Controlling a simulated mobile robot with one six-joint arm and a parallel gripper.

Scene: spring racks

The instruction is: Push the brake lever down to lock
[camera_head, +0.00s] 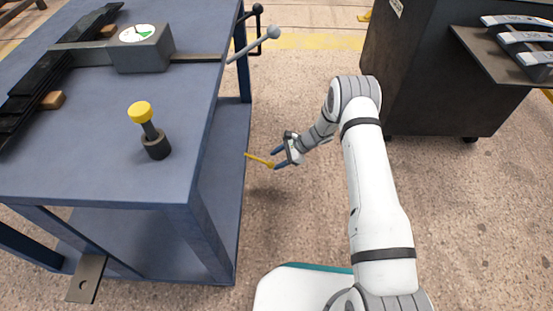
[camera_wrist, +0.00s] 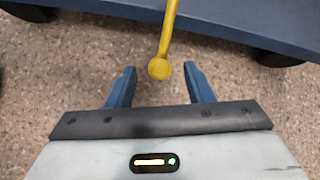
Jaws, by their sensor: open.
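A yellow lever (camera_head: 258,160) with a round knob sticks out from the right side of the blue cart, below its top. It looks like the brake lever. My gripper (camera_head: 276,158) is open beside the cart, with its blue fingers pointing left toward the lever. In the wrist view, the lever's knob (camera_wrist: 159,69) appears in the gap between the two fingertips, touching neither. How far it reaches between them in depth is unclear. The lever's base end is out of the wrist view and hard to make out in the head view.
The blue cart's top (camera_head: 90,170) carries a yellow-capped post (camera_head: 140,112) and a grey block with a dial (camera_head: 142,50). A grey-knobbed handle (camera_head: 255,44) juts from its far right edge. A dark cabinet (camera_head: 430,80) stands at right. Floor between is clear.

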